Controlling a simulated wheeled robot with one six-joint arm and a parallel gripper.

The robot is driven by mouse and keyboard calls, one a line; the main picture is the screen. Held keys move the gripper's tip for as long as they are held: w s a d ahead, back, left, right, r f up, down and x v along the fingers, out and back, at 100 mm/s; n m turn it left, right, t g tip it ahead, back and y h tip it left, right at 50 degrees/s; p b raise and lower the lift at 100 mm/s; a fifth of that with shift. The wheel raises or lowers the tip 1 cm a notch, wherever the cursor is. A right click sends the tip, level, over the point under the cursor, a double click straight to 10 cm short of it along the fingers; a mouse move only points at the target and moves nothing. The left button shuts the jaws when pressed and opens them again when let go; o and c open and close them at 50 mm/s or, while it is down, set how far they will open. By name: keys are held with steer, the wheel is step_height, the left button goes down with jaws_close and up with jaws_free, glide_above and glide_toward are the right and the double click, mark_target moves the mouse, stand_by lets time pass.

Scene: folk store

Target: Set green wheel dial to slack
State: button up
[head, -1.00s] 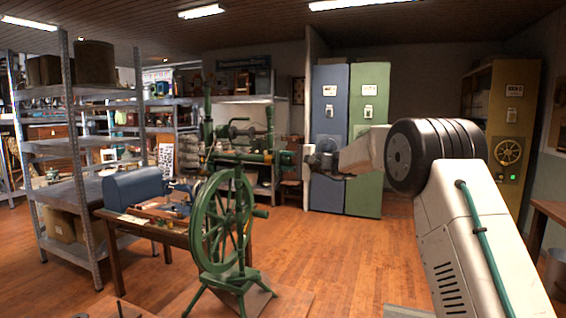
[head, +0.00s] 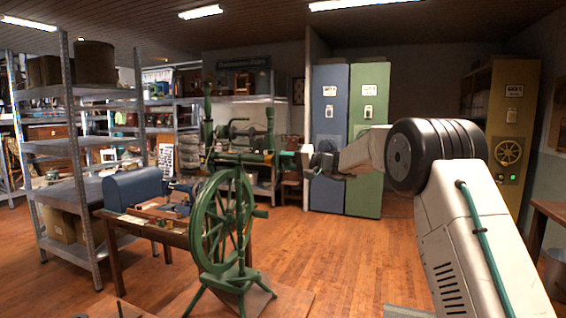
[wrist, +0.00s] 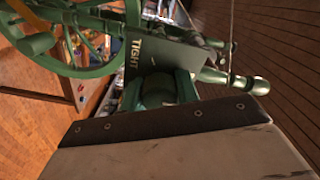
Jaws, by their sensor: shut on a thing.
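The green spinning wheel (head: 222,220) stands on a board in the head view. Its green dial (head: 270,157) is at the right end of the upper bar, small and partly covered by my gripper (head: 302,157). In the wrist view the dial (wrist: 150,92) shows as a green knob behind my gripper's broad pale finger with its dark edge. My gripper is shut on the dial. A dark green plate (wrist: 170,55) beside it reads "TIGHT". No "slack" mark is readable, and the dial's pointer cannot be made out.
A wooden table (head: 150,230) with a blue case (head: 138,187) stands left of the wheel. Metal shelves (head: 72,150) are further left. Blue (head: 329,170) and green (head: 368,150) cabinets stand behind my arm. The floor right of the wheel is clear.

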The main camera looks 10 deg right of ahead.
mark_target(291, 162)
steer(key=shift+f, duration=0.15)
steer(key=o, duration=1)
steer(key=shift+v, duration=3.95)
